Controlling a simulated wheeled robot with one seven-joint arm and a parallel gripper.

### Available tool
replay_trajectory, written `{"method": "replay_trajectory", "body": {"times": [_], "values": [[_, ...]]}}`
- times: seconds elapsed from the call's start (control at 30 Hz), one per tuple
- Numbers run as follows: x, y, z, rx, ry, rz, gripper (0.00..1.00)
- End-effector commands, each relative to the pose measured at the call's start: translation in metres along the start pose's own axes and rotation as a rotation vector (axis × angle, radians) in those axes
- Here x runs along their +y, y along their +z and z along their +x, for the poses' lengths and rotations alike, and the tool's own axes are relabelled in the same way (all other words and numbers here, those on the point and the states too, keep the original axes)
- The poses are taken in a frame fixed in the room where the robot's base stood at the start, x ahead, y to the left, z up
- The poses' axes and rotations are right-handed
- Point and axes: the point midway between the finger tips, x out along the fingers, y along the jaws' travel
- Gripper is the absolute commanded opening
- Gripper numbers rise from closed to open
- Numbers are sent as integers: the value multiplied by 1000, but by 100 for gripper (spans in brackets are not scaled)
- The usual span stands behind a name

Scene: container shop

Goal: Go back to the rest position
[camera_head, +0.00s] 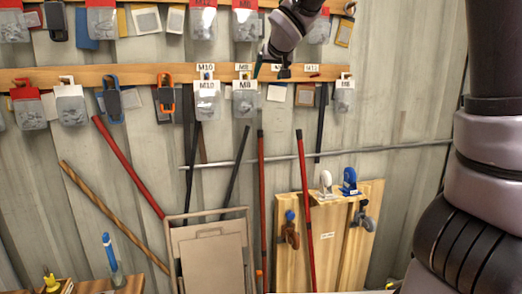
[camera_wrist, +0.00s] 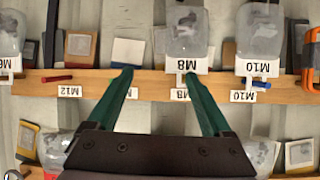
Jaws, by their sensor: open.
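My gripper (camera_head: 272,72) is at the lower pegboard rail (camera_head: 140,74) in the head view, just right of the hanging M8 bag (camera_head: 245,101). In the wrist view my gripper (camera_wrist: 158,73) has its two green fingers spread apart with nothing held between them. The wrist picture appears upside down. The M8 bag (camera_wrist: 185,32) is near the tip of the right finger there; whether they touch I cannot tell. The M10 bag (camera_head: 207,104) hangs left of it in the head view and shows at right in the wrist view (camera_wrist: 260,38).
An upper rail (camera_head: 130,11) carries more bags. Carabiners (camera_head: 165,98) hang on the lower rail.

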Motion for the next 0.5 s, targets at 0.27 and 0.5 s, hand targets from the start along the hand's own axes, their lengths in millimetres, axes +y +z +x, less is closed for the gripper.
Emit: {"method": "replay_trajectory", "body": {"times": [0.27,0.5], "values": [[101,69,6,-221,51,211,84],[152,109,-30,-343,42,363,84]]}}
